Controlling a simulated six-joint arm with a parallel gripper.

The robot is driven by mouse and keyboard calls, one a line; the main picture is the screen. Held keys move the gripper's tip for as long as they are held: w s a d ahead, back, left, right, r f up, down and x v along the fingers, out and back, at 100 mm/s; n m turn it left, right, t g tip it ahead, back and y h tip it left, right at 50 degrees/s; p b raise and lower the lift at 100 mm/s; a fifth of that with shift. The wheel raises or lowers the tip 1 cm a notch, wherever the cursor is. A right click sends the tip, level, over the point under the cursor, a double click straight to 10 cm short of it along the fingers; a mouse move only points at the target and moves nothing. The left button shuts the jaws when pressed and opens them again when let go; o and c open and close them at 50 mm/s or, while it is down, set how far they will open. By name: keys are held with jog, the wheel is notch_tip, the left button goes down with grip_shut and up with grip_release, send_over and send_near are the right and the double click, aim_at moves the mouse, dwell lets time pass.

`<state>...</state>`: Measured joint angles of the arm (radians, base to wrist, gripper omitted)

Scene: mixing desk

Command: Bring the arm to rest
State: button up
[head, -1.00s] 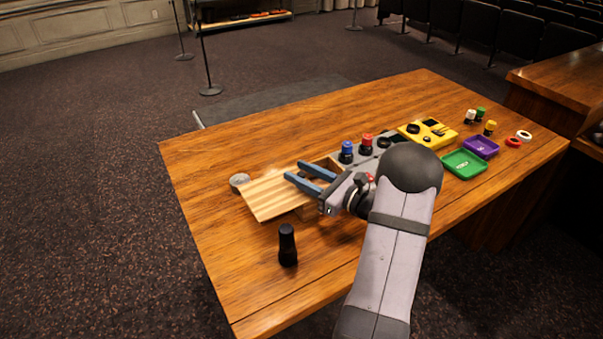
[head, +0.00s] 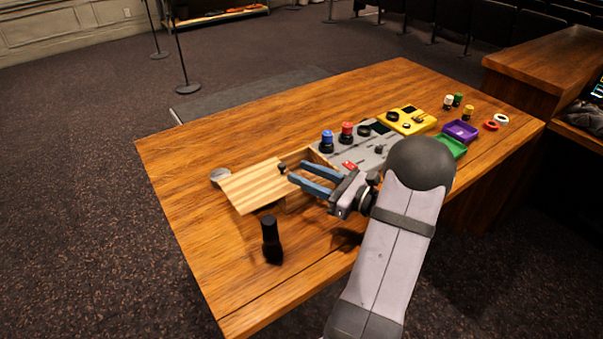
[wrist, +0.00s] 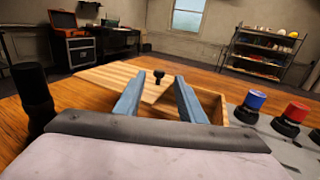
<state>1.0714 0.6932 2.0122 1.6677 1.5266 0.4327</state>
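My gripper (head: 292,179) is open, with its two blue fingers apart and nothing between them. It hovers over the near right part of a wooden box (head: 300,158) with a slatted wooden lid (head: 250,187). A small dark knob (head: 282,168) shows just beyond the fingertips. In the wrist view the fingers (wrist: 158,88) point toward the lid and the knob (wrist: 159,76) appears between and beyond them. Part of the box is hidden behind the fingers.
A black cylinder (head: 271,240) stands near the left front. A grey panel (head: 370,152) with blue (head: 327,139) and red (head: 347,131) knobs, a yellow device (head: 407,121), and purple (head: 460,131) and green (head: 452,146) trays lie to the right. The far left tabletop is clear.

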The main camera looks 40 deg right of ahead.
dwell(0.3)
jog(key=a+r+n, duration=0.1)
jog(key=w+a+r+n+g+y+p, duration=0.1)
jog(key=a, duration=0.1)
jog(key=a+r+p, duration=0.1)
jog(key=a, duration=0.1)
jog(key=shift+w+r+n+g+y, duration=0.15)
jog(key=shift+w+n+g+y, duration=0.15)
jog(key=shift+n+y, duration=0.1)
jog(key=a+n+g+p, duration=0.1)
jog(key=a, duration=0.2)
jog(key=a+n+g+y, duration=0.1)
jog(key=a, duration=0.2)
jog(key=s+a+r+n+g+y+p, duration=0.1)
jog(key=a+n+g, duration=0.1)
jog(key=a, duration=0.1)
jog(key=shift+p, duration=0.3)
jog(key=s+a+f+n+g+p, duration=0.2)
jog(key=s+a+n+g, duration=0.55)
jog(key=a, duration=0.35)
jog(key=s+d+f+n+g+h+p, duration=0.1)
jog(key=s+n+g+h+p, duration=0.2)
jog(key=s+n+h, duration=0.7)
jog(key=s+n+p, duration=0.1)
jog(key=s+n, duration=0.1)
jog(key=n, duration=0.5)
jog(key=shift+s+d+f+h+p, duration=0.15)
jog(key=shift+d+h+p, duration=0.15)
jog(key=shift+p, duration=0.1)
